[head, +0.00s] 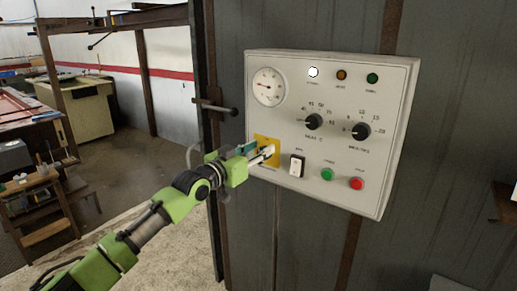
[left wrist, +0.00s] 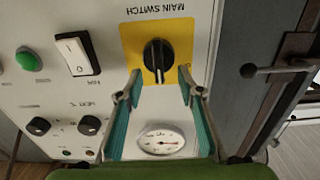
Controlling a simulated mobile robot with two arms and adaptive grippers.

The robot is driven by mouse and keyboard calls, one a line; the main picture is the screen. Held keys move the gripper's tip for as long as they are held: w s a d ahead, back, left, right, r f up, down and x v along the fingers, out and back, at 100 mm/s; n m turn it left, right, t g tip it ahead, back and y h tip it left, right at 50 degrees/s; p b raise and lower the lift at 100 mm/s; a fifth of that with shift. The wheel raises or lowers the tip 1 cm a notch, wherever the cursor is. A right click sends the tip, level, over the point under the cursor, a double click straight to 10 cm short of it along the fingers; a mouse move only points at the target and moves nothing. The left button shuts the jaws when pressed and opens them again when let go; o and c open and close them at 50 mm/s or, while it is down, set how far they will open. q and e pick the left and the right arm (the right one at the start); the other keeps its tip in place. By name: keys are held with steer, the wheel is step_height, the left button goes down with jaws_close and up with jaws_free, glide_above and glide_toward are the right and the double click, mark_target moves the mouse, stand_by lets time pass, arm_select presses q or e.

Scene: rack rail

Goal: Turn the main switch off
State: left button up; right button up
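The main switch (left wrist: 157,54) is a black rotary knob on a yellow plate (left wrist: 190,32), lettered MAIN SWITCH, in the left wrist view. Its grip ridge runs nearly upright in that view, with a pale mark at the lower end. In the head view the yellow plate (head: 259,138) sits at the panel's lower left, and my gripper hides most of the knob. My left gripper (head: 265,153) is open in front of the plate. In the left wrist view its teal-padded fingers (left wrist: 159,75) stand either side of the knob's lower end, with gaps. My right gripper is not in view.
The pale control panel (head: 400,85) carries a round gauge (head: 268,86), two black dials, a white rocker switch (head: 297,166), and green (head: 327,174) and red (head: 356,183) buttons close right of the gripper. A lever handle (head: 215,107) juts out left of the panel. The top white lamp (head: 313,72) looks bright.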

arm_select(q)
steer(key=c, duration=0.9)
steer(key=shift+f, duration=0.1)
jaws_close()
